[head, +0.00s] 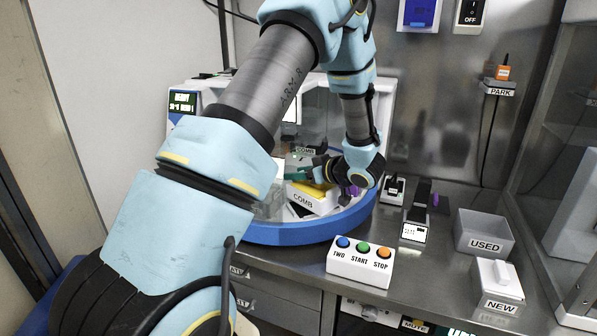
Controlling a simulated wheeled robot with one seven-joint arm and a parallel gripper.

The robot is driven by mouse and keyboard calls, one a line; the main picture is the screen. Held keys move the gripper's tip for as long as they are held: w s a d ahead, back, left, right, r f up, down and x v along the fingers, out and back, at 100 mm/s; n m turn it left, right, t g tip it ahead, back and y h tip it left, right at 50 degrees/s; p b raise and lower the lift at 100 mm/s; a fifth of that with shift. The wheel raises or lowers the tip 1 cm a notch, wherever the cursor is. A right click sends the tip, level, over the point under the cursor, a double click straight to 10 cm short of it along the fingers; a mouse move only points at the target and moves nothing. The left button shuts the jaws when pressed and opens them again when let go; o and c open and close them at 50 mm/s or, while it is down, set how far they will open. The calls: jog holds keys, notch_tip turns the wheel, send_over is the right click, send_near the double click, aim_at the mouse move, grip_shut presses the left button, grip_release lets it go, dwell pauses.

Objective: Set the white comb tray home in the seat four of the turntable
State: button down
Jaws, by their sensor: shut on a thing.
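The white comb tray (307,204), marked COMB on its front, shows in the head view inside the blue-rimmed turntable (295,235). A yellow part shows along its top. My gripper (328,183) is at the tray and shut on it; the fingertips are small and partly hidden by my wrist. The tray looks slightly tilted in the picture. I cannot tell whether it touches the turntable's surface. The seat numbers cannot be read, and my arm covers the turntable's left part.
A white button box (360,263) marked TWO, START and STOP stands in front of the turntable. A grey USED bin (484,236) and a white NEW box (497,285) stand at right. Clear panels stand around the turntable. A small dark device (416,214) stands right of it.

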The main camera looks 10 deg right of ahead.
jog(key=shift+f, duration=0.2)
jog(key=shift+c, duration=1.3)
grip_release()
jog(key=shift+r, duration=0.35)
jog(key=b+v, duration=0.2)
jog(key=v, duration=1)
jog(key=shift+f+b, duration=0.15)
jog(key=shift+b, duration=0.15)
jog(key=shift+d, duration=0.1)
